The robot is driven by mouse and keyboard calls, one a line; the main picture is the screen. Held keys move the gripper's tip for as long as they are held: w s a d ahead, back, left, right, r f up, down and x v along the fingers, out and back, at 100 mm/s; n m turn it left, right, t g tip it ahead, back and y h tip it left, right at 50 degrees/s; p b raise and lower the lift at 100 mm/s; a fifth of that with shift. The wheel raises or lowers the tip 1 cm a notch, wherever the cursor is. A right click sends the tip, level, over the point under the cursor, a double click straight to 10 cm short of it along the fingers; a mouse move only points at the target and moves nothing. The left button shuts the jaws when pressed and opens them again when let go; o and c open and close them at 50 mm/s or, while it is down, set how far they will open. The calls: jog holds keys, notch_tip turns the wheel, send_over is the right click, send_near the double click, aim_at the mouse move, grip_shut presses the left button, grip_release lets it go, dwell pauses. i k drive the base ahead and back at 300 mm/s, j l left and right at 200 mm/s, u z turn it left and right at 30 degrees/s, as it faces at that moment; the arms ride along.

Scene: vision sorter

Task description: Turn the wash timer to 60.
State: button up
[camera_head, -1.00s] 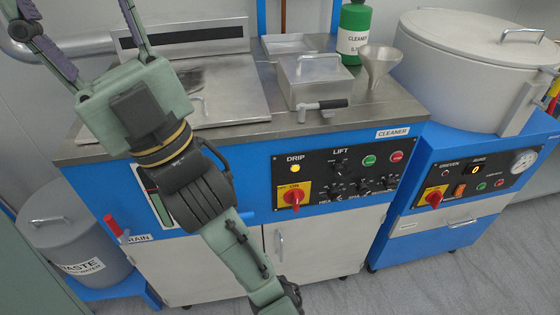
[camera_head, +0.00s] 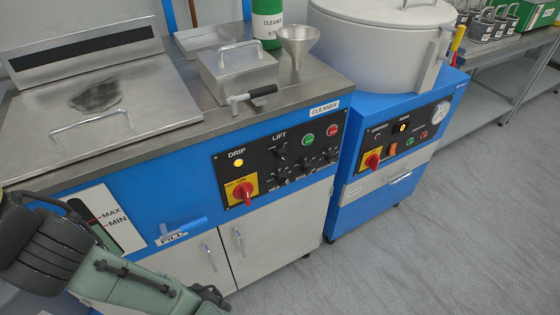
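The control panel (camera_head: 276,164) on the blue wash machine's front faces me. It carries a LIFT knob (camera_head: 281,154), a row of small black knobs (camera_head: 305,169) below, a red rotary switch on a yellow plate (camera_head: 245,191), a lit yellow DRIP lamp (camera_head: 239,162), and green and red buttons. The small lettering is too blurred to tell which knob is the wash timer or where it points. My arm crosses the lower left, below and left of the panel.
A hinged steel lid (camera_head: 95,105), small lidded box (camera_head: 238,72), funnel (camera_head: 297,45) and cleaner bottle (camera_head: 267,22) are on top. A second blue unit (camera_head: 385,150) with a round drum (camera_head: 380,35) stands right. Grey floor (camera_head: 450,230) is clear at lower right.

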aim_at(330, 158)
jog(key=k+l+z, duration=0.15)
jog(key=z, duration=0.25)
jog(key=k+l+z, duration=0.35)
jog(key=j, duration=0.1)
